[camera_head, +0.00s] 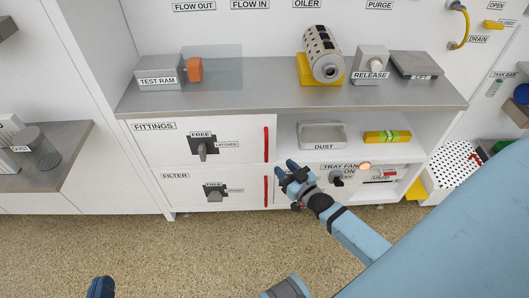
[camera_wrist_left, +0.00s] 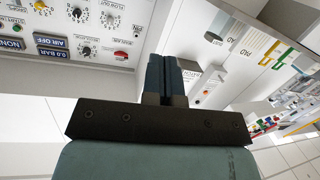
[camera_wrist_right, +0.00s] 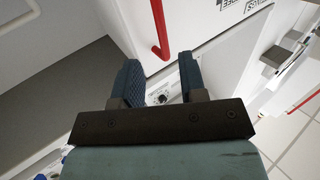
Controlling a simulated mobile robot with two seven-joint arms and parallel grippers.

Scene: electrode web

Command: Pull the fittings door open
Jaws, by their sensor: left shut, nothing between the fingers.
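The white fittings door (camera_head: 225,151) appears closed. Its dark latch knob (camera_head: 202,149) sits between FREE and LATCHED labels; I cannot tell its setting for sure. A vertical red handle (camera_head: 266,144) runs along the door's right edge. My right gripper (camera_head: 290,171) is to the right of and below that handle, with empty fingers apart. In the right wrist view the gripper (camera_wrist_right: 160,75) is open, and a red handle (camera_wrist_right: 160,30) lies beyond the fingertips, not between them. My left gripper (camera_head: 101,286) is low at the left; its fingers (camera_wrist_left: 165,75) are together and empty.
Below is the filter door (camera_head: 225,193) with its own red handle (camera_head: 265,191). Right of the doors are an open shelf with a dust tray (camera_head: 322,136) and a yellow block (camera_head: 387,137). The grey countertop (camera_head: 230,101) overhangs the doors. The floor (camera_head: 190,250) in front is clear.

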